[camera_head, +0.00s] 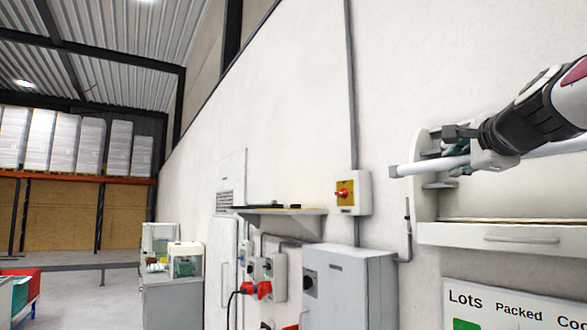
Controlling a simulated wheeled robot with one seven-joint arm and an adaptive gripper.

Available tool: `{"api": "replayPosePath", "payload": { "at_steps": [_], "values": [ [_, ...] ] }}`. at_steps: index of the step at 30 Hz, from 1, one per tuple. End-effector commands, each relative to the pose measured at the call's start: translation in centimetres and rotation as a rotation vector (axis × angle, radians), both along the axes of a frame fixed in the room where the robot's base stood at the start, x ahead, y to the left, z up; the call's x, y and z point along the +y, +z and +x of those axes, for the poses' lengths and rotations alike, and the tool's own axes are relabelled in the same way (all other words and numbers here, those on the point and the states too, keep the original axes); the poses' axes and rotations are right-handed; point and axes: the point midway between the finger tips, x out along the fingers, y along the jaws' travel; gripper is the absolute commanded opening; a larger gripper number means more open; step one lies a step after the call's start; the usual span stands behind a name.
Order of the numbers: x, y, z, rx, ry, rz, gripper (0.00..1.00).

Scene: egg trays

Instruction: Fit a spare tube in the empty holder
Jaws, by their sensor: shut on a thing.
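My gripper (470,158) comes in from the upper right and is shut on a white tube (428,167). The tube lies nearly level across the front of a white wall fixture (425,205), and its left end sticks out past the fixture's left side. A length of white tube also shows right of my gripper (560,149); I cannot tell whether it is the same tube. A grey holder (438,185) juts from the fixture's inner left side, just below the held tube. My gripper and arm hide much of the fixture's inside, and its right end is out of view.
Below the fixture is a white front panel with a handle (520,239), then a board lettered "Lots Packed" (520,302). To the left are a conduit (408,228), a red and yellow switch (345,193), a shelf (275,213) and a grey cabinet (350,285).

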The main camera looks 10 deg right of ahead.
Motion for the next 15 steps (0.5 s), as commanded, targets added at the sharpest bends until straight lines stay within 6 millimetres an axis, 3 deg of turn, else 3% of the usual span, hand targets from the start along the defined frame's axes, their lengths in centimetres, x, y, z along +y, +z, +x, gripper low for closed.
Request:
{"api": "replayPosePath", "payload": {
  "at_steps": [15],
  "values": [
    [-2.6, 0.1, 1.1, -0.001, 0.001, 0.001, 0.05]
  ]
}}
